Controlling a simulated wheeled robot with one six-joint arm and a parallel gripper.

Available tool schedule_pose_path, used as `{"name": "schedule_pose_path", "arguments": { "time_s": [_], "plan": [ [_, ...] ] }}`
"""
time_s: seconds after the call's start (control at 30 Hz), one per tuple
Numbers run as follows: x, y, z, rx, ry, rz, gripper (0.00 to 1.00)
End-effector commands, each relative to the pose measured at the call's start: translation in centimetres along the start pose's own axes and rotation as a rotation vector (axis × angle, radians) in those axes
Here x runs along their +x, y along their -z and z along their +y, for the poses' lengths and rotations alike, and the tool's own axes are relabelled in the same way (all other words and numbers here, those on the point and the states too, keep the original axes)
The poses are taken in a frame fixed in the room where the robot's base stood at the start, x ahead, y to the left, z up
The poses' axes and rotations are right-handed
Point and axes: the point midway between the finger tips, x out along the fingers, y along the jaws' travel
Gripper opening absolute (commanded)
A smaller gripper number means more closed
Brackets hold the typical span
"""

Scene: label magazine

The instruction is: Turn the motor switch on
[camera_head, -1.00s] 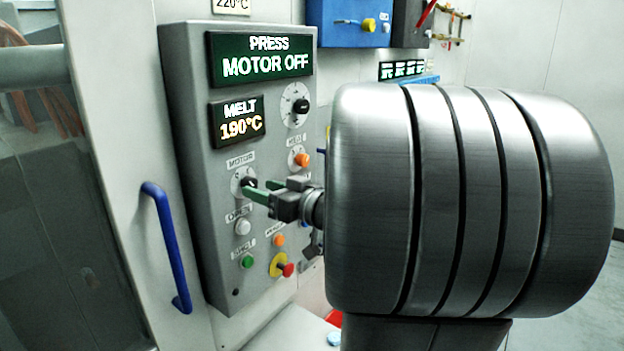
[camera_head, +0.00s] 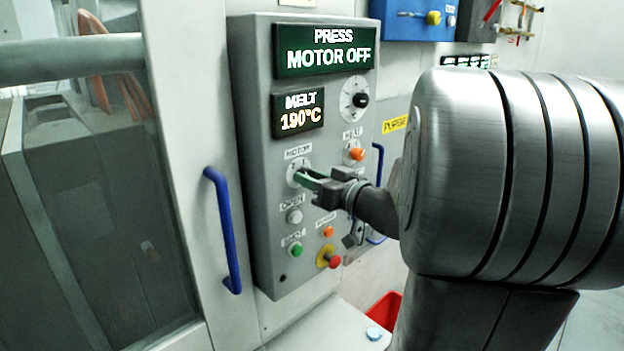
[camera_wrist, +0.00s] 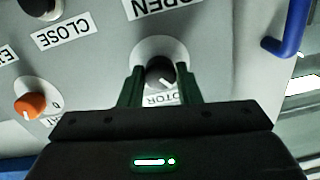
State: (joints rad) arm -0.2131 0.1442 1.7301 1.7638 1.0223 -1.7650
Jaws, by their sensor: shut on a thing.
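The motor switch (camera_wrist: 160,72) is a dark round knob with a white pointer line on a pale round plate, under the MOTOR label on the grey control panel (camera_head: 262,235). My gripper (camera_head: 309,179) has its green fingers at this knob. In the wrist view my gripper (camera_wrist: 160,84) has one finger on each side of the knob, shut on it. In the head view the fingers hide most of the knob. The display (camera_head: 326,48) at the panel's top reads PRESS MOTOR OFF.
Near the switch are an orange knob (camera_head: 356,154), a white button (camera_head: 295,216), a green button (camera_head: 296,249) and a red emergency knob (camera_head: 334,261). A blue door handle (camera_head: 224,230) stands left of the panel. A red bin (camera_head: 385,308) is at lower right.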

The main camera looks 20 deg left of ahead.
Motion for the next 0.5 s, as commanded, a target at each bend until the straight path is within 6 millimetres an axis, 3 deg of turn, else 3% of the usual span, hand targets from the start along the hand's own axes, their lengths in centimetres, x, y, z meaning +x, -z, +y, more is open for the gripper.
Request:
{"name": "schedule_pose_path", "arguments": {
  "time_s": [0.27, 0.5],
  "plan": [
    [-0.01, -0.36, 0.01, 0.091, 0.001, 0.004, 0.08],
    [0.0, -0.51, 0.02, 0.279, 0.002, 0.01, 0.08]
  ]
}}
